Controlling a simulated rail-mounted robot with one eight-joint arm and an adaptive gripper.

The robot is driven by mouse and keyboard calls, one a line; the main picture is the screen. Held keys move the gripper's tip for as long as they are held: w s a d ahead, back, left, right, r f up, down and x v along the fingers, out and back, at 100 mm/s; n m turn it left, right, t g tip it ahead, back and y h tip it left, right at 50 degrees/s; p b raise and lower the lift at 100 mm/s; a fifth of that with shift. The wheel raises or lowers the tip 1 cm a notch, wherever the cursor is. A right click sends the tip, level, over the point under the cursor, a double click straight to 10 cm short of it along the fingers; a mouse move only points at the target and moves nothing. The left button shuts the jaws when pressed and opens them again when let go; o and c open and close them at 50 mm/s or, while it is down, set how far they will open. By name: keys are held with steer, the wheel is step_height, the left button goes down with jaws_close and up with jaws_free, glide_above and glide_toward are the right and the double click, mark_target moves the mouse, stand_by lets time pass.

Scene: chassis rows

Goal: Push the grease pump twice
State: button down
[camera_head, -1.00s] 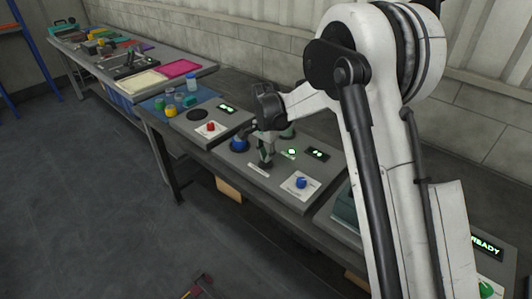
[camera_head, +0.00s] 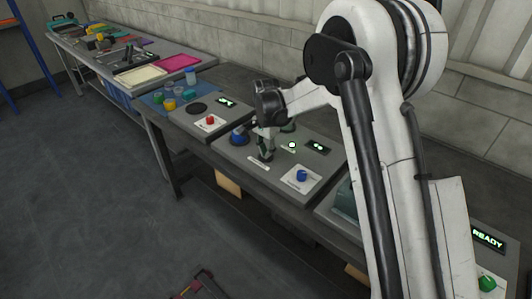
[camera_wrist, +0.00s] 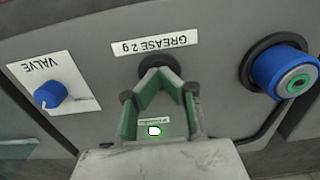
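The "GREASE 2 g" label (camera_wrist: 156,45) is on a grey panel at the top of the wrist view; it is a small white strip in the head view (camera_head: 258,163). Just beside it is a dark round fitting (camera_wrist: 158,61), apparently the grease pump, mostly hidden by my fingertips. My gripper (camera_wrist: 158,76) points at this fitting with its green-padded fingers brought together at the tips. Whether it touches the fitting cannot be told. In the head view my gripper (camera_head: 265,157) points down just behind the label. A small indicator (camera_wrist: 154,131) glows white between the fingers.
A blue cylinder with a green centre (camera_wrist: 286,71) stands in a dark ring beside my gripper. A blue valve knob (camera_wrist: 50,95) is on the other side. A red knob (camera_head: 210,120) sits on the neighbouring panel. Cups and trays stand farther left.

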step_height(320, 180, up, 14)
steer(key=p, duration=0.1)
stand_by(0.4)
steer(key=shift+f, duration=0.1)
steer(key=s+d+r+n+t, duration=0.2)
steer(key=s+d+r, duration=0.4)
steer(key=s, duration=0.2)
steer(key=s+d+r+n+t, duration=0.1)
steer(key=s+d+r+n, duration=0.1)
steer(key=s+d+r, duration=0.6)
steer(key=s+d+f+n+t, duration=0.2)
steer(key=s+d, duration=0.1)
steer(key=s, duration=0.7)
steer(key=s+d+f+n+t, duration=0.2)
steer(key=s+d+f, duration=0.1)
steer(key=s, duration=0.7)
steer(key=shift+s+d+f, duration=0.35)
steer(key=c, duration=2.5)
jaws_free()
